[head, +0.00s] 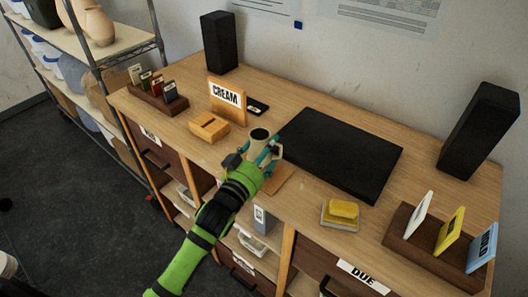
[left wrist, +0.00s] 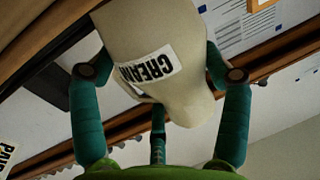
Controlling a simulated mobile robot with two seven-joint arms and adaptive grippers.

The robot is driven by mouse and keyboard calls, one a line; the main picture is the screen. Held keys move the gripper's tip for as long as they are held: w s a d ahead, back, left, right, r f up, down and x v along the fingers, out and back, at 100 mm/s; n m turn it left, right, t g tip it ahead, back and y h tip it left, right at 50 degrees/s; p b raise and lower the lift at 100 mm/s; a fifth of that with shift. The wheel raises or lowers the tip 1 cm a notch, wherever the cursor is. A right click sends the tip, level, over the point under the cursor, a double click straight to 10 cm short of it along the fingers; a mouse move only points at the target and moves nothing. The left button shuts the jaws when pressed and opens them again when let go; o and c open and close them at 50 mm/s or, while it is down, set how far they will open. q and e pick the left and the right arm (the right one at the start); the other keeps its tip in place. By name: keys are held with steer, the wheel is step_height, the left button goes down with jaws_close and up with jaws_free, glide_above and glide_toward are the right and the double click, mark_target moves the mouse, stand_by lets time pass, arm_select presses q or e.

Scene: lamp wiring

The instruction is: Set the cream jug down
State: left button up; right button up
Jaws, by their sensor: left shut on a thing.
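The cream jug (head: 259,135) is a pale vessel with a dark opening, seen from above in the head view. In the left wrist view the jug (left wrist: 155,60) fills the middle and bears a white label reading CREAM. My left gripper (head: 264,148) is shut around the jug, with teal fingers on both sides of it. The jug is over the bench's front part, left of the black mat (head: 345,152). I cannot tell whether its base touches the bench. A brown square pad (head: 279,180) lies partly hidden behind my gripper. My right gripper is not in view.
A CREAM sign (head: 227,97), a small wooden block (head: 209,127) and a card rack (head: 160,98) stand to the left. A yellow sponge (head: 343,210) lies near the front edge. Speakers (head: 220,42) and a right-hand card rack (head: 425,245) also stand on the bench (head: 300,98).

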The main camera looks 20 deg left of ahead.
arm_select(q)
steer(key=shift+f, duration=0.15)
steer(key=o, duration=1.3)
steer(key=shift+c, duration=0.2)
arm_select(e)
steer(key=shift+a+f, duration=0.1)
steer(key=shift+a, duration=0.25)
arm_select(q)
steer(key=shift+r, duration=0.2)
steer(key=shift+s, duration=0.25)
steer(key=s+a+p, duration=0.2)
steer(key=s+p, duration=0.1)
steer(key=s, duration=0.8)
steer(key=shift+s, duration=0.2)
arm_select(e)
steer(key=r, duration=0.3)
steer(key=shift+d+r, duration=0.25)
